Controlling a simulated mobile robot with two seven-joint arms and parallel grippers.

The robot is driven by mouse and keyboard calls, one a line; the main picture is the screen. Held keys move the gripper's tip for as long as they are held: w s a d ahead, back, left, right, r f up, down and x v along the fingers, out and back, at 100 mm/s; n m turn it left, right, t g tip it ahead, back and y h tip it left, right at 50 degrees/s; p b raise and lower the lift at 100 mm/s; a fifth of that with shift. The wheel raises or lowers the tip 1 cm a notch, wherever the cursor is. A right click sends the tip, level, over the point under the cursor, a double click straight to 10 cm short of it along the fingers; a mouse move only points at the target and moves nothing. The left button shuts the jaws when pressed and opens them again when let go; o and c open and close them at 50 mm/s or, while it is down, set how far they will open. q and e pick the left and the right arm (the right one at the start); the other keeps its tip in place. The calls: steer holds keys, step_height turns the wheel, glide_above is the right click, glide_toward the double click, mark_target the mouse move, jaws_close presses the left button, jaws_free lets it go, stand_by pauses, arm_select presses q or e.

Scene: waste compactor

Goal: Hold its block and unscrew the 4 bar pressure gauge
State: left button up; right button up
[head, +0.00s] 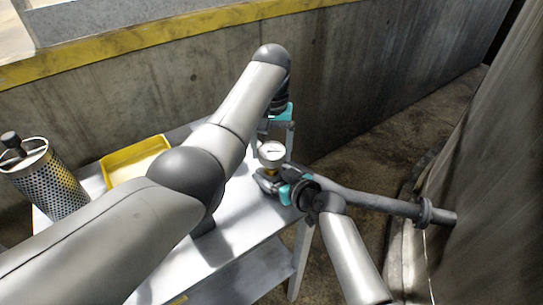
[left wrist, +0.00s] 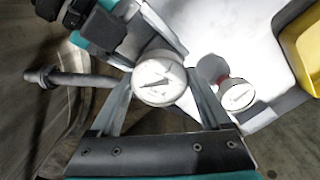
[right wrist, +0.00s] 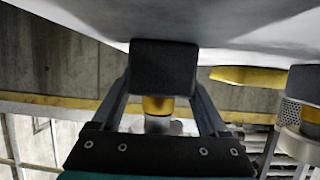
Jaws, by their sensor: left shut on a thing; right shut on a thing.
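A round white-faced pressure gauge (head: 271,153) stands over the bench's far right end. It also shows in the left wrist view (left wrist: 158,82), its dial marks too small to read. My left gripper (head: 273,141) comes down from above, its fingers shut on the gauge from both sides. In the right wrist view a dark block (right wrist: 163,68) sits between the fingers of my right gripper (right wrist: 163,80), which is shut on it. A brass fitting (right wrist: 158,106) shows beside the block. In the head view my right gripper (head: 270,181) is low, just below the gauge.
A second, red-rimmed gauge (left wrist: 236,94) stands close by in the left wrist view. A yellow tray (head: 135,162) and a perforated metal cylinder (head: 48,180) are at the left of the bench (head: 245,215). A pipe (head: 380,204) runs right; a concrete wall (head: 340,70) stands behind.

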arm_select(q)
steer(key=n, duration=0.5)
steer(key=o, duration=1.4)
steer(key=m, duration=1.5)
steer(key=shift+m, duration=0.3)
steer(key=m, duration=0.5)
